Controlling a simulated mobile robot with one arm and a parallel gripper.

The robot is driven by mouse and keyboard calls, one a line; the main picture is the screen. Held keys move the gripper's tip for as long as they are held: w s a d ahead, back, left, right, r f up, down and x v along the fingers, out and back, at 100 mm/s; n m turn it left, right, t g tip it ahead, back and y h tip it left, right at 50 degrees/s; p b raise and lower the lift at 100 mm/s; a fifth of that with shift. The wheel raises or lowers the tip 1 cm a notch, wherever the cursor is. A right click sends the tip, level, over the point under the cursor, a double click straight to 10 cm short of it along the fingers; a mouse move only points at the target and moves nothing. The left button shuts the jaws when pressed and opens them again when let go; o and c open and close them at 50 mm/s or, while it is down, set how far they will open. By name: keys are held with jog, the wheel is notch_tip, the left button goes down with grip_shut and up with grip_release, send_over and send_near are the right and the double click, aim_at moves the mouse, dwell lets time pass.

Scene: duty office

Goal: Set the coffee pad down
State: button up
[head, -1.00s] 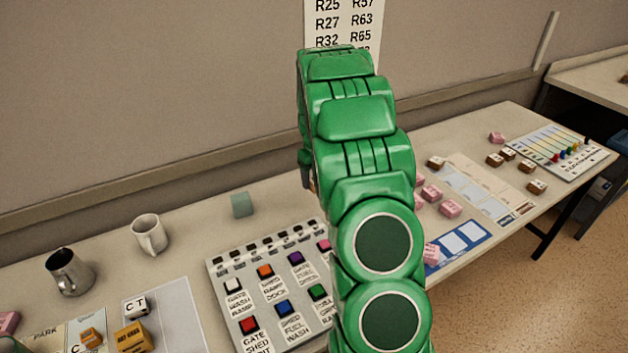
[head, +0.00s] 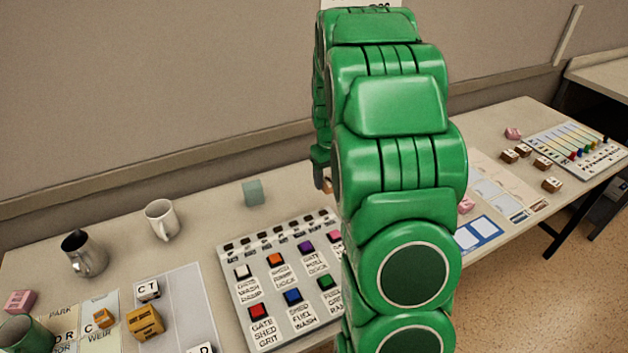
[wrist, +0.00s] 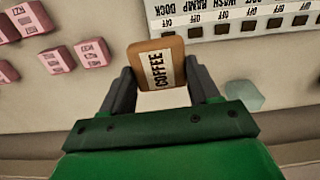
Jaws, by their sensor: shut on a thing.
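In the head view my green arm hides most of the gripper and the pad.
A labelled button panel (head: 285,270) stands left of my arm. A white mug (head: 162,220), a metal jug (head: 85,255) and a teal cube (head: 253,193) stand further left and behind. Pink blocks (wrist: 91,53) lie near the pad.

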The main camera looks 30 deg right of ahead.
jog(key=w+a, duration=0.3)
jog(key=a, duration=0.6)
send_over(286, 190)
jog(key=f, duration=0.9)
jog(key=shift+s+a, duration=0.1)
jog(key=shift+s, duration=0.2)
jog(key=shift+w+f, duration=0.25)
jog(key=shift+f, duration=1.6)
jog(key=shift+f, duration=0.1)
jog(key=o, duration=1)
jog(key=shift+o, duration=0.2)
